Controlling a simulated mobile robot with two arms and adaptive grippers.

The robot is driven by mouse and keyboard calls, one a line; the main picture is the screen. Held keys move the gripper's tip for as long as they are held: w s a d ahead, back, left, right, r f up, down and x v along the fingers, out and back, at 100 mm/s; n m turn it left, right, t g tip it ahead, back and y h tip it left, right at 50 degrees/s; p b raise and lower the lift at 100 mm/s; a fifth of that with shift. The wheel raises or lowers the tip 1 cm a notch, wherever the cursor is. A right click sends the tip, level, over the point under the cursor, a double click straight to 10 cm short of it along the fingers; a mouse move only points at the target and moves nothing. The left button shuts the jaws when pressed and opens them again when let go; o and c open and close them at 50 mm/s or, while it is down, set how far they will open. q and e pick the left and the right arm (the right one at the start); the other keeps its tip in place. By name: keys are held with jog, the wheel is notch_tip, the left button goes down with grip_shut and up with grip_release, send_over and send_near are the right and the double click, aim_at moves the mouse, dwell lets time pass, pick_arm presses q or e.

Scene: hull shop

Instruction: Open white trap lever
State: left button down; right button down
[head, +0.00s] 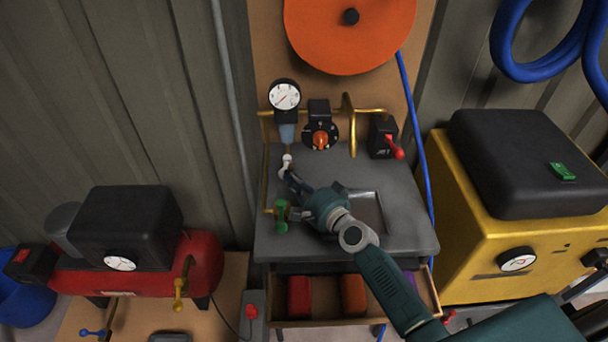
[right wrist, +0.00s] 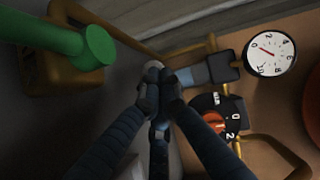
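The white trap lever (head: 285,166) hangs under the blue-grey bowl (head: 287,133) below the pressure gauge, above the grey bench. In the right wrist view the fingertips (right wrist: 160,92) are drawn close together at the pale end. I cannot tell whether they hold the lever or only stand beside it. My left gripper is not in view.
A green-handled valve (head: 281,214) stands just left of my right wrist. An orange knob (head: 321,139) and a red lever (head: 394,148) are on the board to the right. Below, an open drawer (head: 345,322) holds red and orange items. A red compressor (head: 205,263) and a yellow machine (head: 474,240) flank the bench.

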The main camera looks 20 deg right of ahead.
jog(key=shift+w+a, duration=0.25)
jog(key=shift+a, duration=0.75)
jog(key=shift+w+a, duration=0.2)
jog(key=shift+a, duration=0.25)
jog(key=shift+w+a, duration=0.2)
jog(key=shift+a, duration=0.25)
dwell(0.5)
jog(key=shift+p, duration=0.3)
